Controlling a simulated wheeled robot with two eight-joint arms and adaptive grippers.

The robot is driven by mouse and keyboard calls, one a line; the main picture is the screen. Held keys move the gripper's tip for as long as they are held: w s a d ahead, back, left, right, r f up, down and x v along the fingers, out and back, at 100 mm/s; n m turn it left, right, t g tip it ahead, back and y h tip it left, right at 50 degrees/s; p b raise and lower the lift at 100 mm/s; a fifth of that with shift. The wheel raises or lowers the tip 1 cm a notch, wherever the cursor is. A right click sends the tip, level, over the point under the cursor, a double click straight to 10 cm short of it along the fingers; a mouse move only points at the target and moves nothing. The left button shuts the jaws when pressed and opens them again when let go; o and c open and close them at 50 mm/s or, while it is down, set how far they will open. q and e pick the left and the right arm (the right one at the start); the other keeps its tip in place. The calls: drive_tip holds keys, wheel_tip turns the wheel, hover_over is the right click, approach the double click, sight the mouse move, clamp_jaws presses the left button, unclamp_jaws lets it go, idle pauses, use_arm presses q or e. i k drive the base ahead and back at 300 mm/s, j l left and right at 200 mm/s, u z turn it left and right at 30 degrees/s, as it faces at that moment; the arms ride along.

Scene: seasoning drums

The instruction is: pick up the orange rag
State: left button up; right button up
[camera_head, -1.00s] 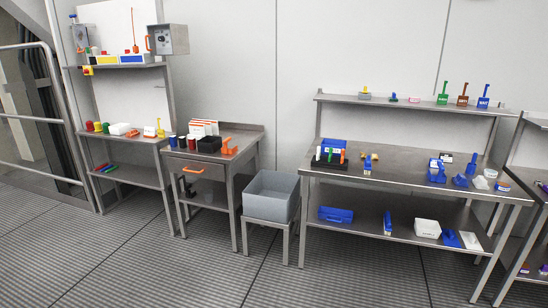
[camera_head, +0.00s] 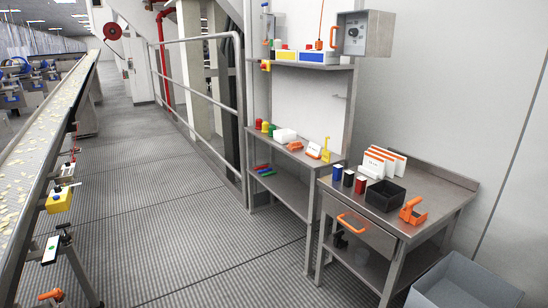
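I cannot identify an orange rag with certainty. An orange object (camera_head: 413,213) lies on the right part of the steel drawer table (camera_head: 440,190), and its shape is too small to tell. A small orange-and-white item (camera_head: 314,150) lies on the middle shelf of the steel rack (camera_head: 300,155) at centre, next to a yellow object (camera_head: 326,149). Neither of my grippers shows in the head view.
A black bin (camera_head: 385,196) and several white-and-orange cards (camera_head: 384,160) stand on the table. A grey tub (camera_head: 465,285) is at lower right. A conveyor (camera_head: 40,135) runs along the left. The grated floor (camera_head: 175,210) between is clear.

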sight(296, 145)
drive_tip(key=i+j+u, duration=0.25)
drive_tip(key=i, duration=1)
drive_tip(key=i+l+u, duration=0.3)
drive_tip(key=i, duration=0.9)
drive_tip(key=i+z, duration=0.15)
drive_tip(key=i, duration=0.3)
drive_tip(key=i+j+z, duration=0.2)
drive_tip(key=i, duration=0.25)
drive_tip(key=i+j+z, duration=0.15)
drive_tip(key=i, duration=0.3)
